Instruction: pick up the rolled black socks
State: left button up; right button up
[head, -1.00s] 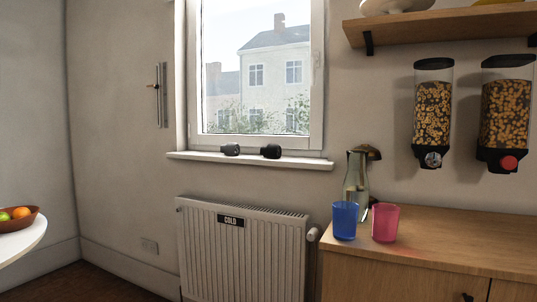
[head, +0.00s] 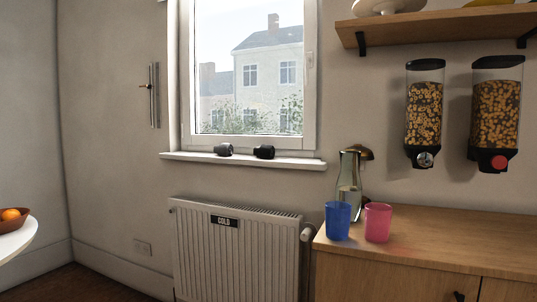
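Two small dark rolled bundles lie on the white window sill in the head view. The right one (head: 264,152) is black and looks like the rolled black socks. The left one (head: 224,149) is dark grey and a little apart from it. Both sit near the sill's front, below the window glass. Neither of my grippers shows in the head view, so nothing can be told of their state.
A radiator (head: 236,252) marked COLD stands below the sill (head: 290,162). A wooden counter (head: 430,250) at right holds a blue cup (head: 338,221), a pink cup (head: 377,222) and a glass carafe (head: 349,180). A white table edge (head: 17,238) with a fruit bowl is at left.

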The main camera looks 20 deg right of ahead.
aim_at(267, 152)
jog(key=i+j+z, duration=0.1)
jog(key=i+z, duration=0.15)
jog(key=z, duration=0.2)
jog(key=i+j+z, duration=0.15)
jog(key=z, duration=0.3)
jog(key=i+j, duration=0.05)
jog(key=i, duration=0.05)
